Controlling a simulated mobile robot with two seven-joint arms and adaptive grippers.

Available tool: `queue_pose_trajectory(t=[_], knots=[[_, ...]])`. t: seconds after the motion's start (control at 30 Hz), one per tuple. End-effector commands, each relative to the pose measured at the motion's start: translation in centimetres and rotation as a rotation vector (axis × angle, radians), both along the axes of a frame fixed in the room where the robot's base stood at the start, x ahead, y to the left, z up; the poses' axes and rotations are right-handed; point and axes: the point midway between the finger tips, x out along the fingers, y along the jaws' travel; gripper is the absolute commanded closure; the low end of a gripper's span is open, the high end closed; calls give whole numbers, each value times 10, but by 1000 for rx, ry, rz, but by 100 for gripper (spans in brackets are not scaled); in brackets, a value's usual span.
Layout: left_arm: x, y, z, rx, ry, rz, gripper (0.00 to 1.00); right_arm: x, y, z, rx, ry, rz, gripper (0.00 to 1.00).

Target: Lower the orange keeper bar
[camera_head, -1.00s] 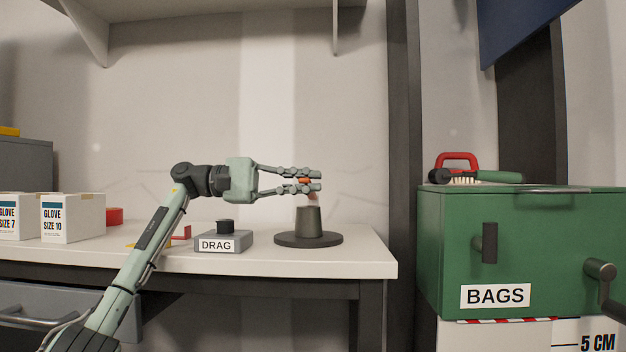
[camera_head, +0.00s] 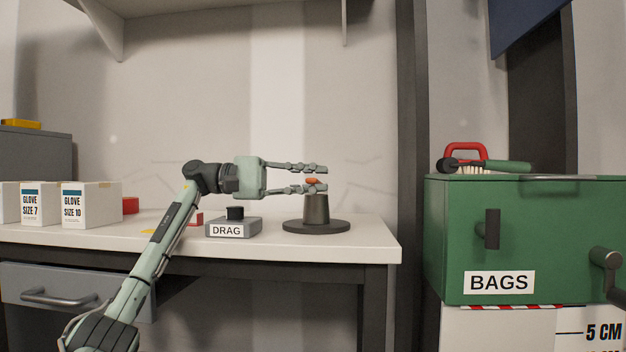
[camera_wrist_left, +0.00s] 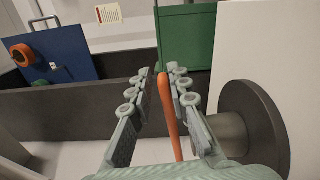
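An orange bar (camera_head: 313,181) shows just above the dark grey tapered post (camera_head: 316,209), between the fingertips of my left gripper (camera_head: 316,178). In the left wrist view the orange bar (camera_wrist_left: 168,112) runs lengthwise between the two fingers (camera_wrist_left: 163,85), closer to the right-hand finger. A gap shows on its left side, so the gripper is open around it. The fingers lie almost level, one above the other, in the head view. The lower finger hides where the bar meets the post. My right gripper is not in view.
The post stands on a round dark base (camera_head: 300,226) near the bench's right end. The grey DRAG block (camera_head: 245,227) sits left of it. Glove boxes (camera_head: 92,203) stand at the left. A green BAGS cabinet (camera_head: 460,240) with a brush (camera_head: 500,166) on top stands right.

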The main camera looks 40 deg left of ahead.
Motion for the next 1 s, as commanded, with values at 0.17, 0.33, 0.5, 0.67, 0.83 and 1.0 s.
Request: queue_pose_trajectory(t=[0.17, 0.33, 0.5, 0.67, 0.83, 1.0], knots=[[0, 0, 0, 0, 0, 0, 69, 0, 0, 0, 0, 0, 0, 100], [0, 0, 0, 0, 0, -1, 69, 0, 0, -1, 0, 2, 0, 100], [-7, 11, 0, 0, 1, 1, 69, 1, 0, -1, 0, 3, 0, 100], [-23, 39, 0, -1, 1, 3, 69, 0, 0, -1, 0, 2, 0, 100], [-42, 70, 1, -2, 0, 3, 69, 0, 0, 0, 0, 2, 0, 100], [-56, 92, 1, -1, 0, 1, 69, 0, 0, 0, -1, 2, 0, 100]])
